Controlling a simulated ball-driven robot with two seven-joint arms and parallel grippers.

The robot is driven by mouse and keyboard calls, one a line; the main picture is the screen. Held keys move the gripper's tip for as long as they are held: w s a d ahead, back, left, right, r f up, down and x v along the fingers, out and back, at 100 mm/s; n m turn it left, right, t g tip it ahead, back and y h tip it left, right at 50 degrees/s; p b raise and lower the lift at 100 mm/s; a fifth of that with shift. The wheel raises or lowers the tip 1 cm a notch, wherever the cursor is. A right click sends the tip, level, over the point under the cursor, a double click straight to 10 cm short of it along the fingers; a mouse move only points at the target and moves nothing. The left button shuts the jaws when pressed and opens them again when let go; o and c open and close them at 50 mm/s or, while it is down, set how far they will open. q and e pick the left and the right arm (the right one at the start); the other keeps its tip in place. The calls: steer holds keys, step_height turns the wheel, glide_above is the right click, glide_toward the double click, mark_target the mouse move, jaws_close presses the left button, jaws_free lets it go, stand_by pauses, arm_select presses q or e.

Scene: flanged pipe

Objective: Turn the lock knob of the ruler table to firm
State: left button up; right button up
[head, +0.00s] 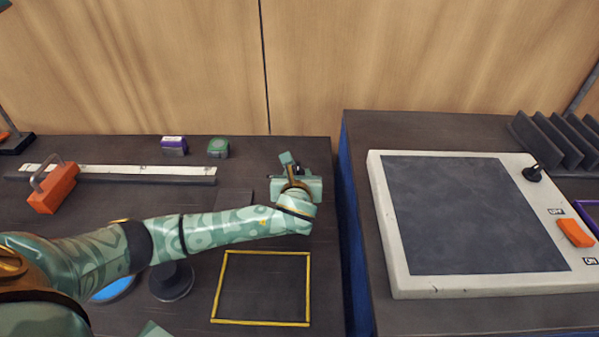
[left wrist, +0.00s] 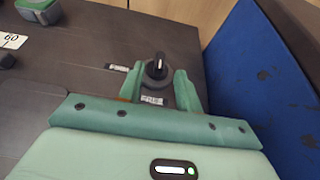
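The lock knob (left wrist: 157,68) is a black knob with a grip bar on a round dark base, at the right end of the dark ruler table in the left wrist view. Its bar points roughly up in the picture. One small label lies left of it and another below it; I cannot read either. My left gripper (left wrist: 159,74) is open, with one green finger on each side of the knob. I cannot tell whether the fingers touch it. In the head view my left gripper (head: 290,172) is over the table's right edge and hides the knob.
A ruler (head: 140,172) with an orange handled block (head: 53,188) lies at left. Two small boxes, purple-white (head: 174,145) and green (head: 218,148), stand behind. A yellow frame (head: 262,287) lies in front. A gap separates the right table with its pale-rimmed panel (head: 382,215).

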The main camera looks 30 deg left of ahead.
mark_target(298, 168)
arm_select(q)
steer(key=b+x, duration=0.1)
steer(key=x, duration=0.4)
steer(key=shift+w+b, duration=0.1)
steer(key=shift+b, duration=0.25)
steer(key=shift+c, duration=0.3)
jaws_close()
